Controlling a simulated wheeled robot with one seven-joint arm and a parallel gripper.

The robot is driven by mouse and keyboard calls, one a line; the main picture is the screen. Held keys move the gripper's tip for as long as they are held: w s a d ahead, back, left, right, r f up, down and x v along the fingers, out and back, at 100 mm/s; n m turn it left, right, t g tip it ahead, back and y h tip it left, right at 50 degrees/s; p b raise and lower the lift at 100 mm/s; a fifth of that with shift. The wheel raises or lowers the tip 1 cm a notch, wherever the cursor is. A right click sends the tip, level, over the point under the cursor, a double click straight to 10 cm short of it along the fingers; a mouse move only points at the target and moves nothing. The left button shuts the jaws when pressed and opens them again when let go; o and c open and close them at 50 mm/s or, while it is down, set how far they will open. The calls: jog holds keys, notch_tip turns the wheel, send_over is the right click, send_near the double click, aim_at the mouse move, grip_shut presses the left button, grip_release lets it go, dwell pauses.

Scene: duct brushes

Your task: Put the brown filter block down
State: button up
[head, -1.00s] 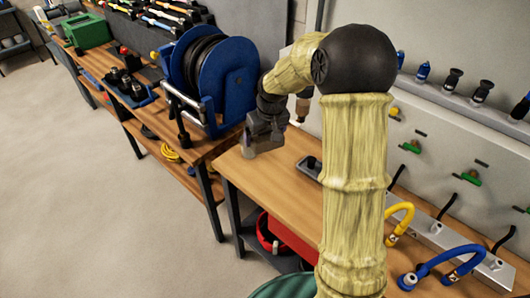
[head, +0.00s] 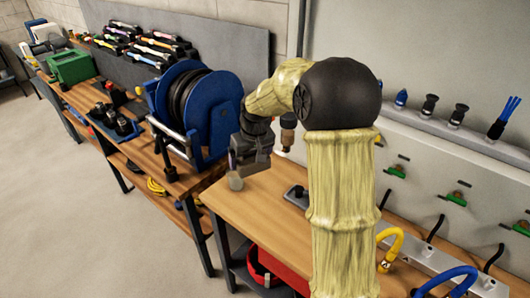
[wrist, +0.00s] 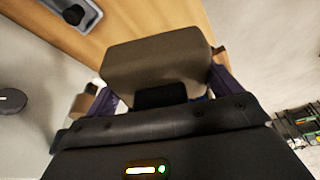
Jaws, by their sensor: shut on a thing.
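The brown filter block (wrist: 157,60) is a plain box with rounded edges, held between the fingers of my gripper (wrist: 158,88) in the wrist view. In the head view my gripper (head: 243,168) points down near the left end of the wooden bench (head: 262,208). The block shows small and greyish-brown below it (head: 235,182). The block appears above the bench; whether it touches the top cannot be told. In the wrist view, bench wood (wrist: 130,50) lies behind the block, and pale floor shows to the right.
A blue hose reel (head: 205,115) stands on the neighbouring bench to the left. A small grey tray (head: 297,196) sits on the bench right of my gripper. Yellow (head: 385,250) and blue (head: 450,278) hoses lie farther right. Bench top between gripper and tray looks clear.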

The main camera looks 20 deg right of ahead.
jog(key=p, duration=0.2)
jog(key=m+p, duration=0.1)
jog(key=p, duration=0.1)
jog(key=shift+s+a+r+p, duration=0.2)
jog(key=shift+a+r+p, duration=0.2)
jog(key=p, duration=0.1)
jog(key=m+p, duration=0.1)
jog(key=p, duration=0.1)
jog(key=shift+s+a+m+h+p, duration=0.1)
jog(key=shift+s+m+h+p, duration=0.2)
jog(key=shift+h, duration=0.1)
jog(key=m+p, duration=0.1)
jog(key=p, duration=0.1)
jog(key=s+m+p, duration=0.1)
jog(key=p, duration=0.2)
jog(key=shift+d+r+h, duration=0.25)
jog(key=shift+r+h, duration=0.05)
jog(key=shift+r, duration=0.05)
jog(key=shift+s+d+m+p, duration=0.25)
jog(key=shift+m+p, duration=0.25)
jog(key=shift+p, duration=0.3)
jog(key=shift+f, duration=0.1)
jog(key=shift+w, duration=0.1)
